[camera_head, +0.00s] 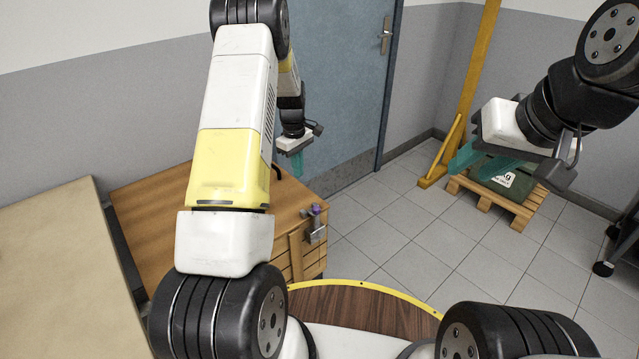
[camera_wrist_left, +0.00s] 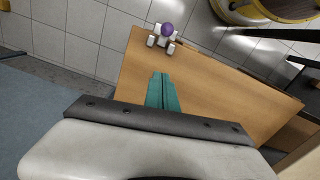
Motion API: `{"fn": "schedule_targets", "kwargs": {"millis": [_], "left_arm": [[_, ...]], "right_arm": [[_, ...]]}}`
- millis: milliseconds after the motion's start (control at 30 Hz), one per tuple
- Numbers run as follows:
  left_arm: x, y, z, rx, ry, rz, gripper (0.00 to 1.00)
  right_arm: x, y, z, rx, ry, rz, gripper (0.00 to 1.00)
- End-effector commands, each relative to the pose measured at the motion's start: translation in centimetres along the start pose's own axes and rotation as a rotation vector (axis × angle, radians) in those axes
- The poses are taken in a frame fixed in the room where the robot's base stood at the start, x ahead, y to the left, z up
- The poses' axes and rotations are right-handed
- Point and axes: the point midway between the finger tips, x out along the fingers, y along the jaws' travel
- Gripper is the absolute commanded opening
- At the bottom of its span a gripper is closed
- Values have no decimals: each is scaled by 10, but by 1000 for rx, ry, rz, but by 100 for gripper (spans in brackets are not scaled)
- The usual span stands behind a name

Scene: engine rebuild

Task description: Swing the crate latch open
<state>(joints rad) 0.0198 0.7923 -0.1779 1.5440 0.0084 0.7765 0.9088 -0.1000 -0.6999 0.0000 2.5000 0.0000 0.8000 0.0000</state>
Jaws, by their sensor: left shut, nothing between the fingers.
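The wooden crate (camera_head: 148,222) stands at the left in the head view, and its top fills much of the left wrist view (camera_wrist_left: 220,95). The latch (camera_head: 316,232) is a grey metal piece with a purple knob (camera_head: 316,208) on the crate's right-hand face, near the top edge. In the left wrist view the knob (camera_wrist_left: 167,29) shows beyond the crate's edge. My left gripper (camera_head: 297,165) is above the crate's far end, its teal fingers (camera_wrist_left: 162,92) shut and empty, apart from the latch. My right gripper (camera_head: 480,162) is open and empty, far right of the crate.
A beige table top (camera_head: 60,270) lies left of the crate. A blue door (camera_head: 335,80) and grey walls are behind. A pallet (camera_head: 500,200) with a dark green box (camera_head: 512,182) stands at the right. The tiled floor right of the crate is clear.

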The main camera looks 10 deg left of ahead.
Motion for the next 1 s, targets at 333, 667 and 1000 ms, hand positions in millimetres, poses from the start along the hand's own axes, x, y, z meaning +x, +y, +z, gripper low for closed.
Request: {"fn": "schedule_targets", "kwargs": {"millis": [333,667,1000], "left_arm": [[29,-1,1,1,-3,-3,0],[99,-1,1,0,-3,-2,0],[109,0,37,3,-1,0,0]], "right_arm": [[0,0,0,0,0,0,36],[0,0,0,0,0,0,36],[0,0,0,0,0,0,36]]}}
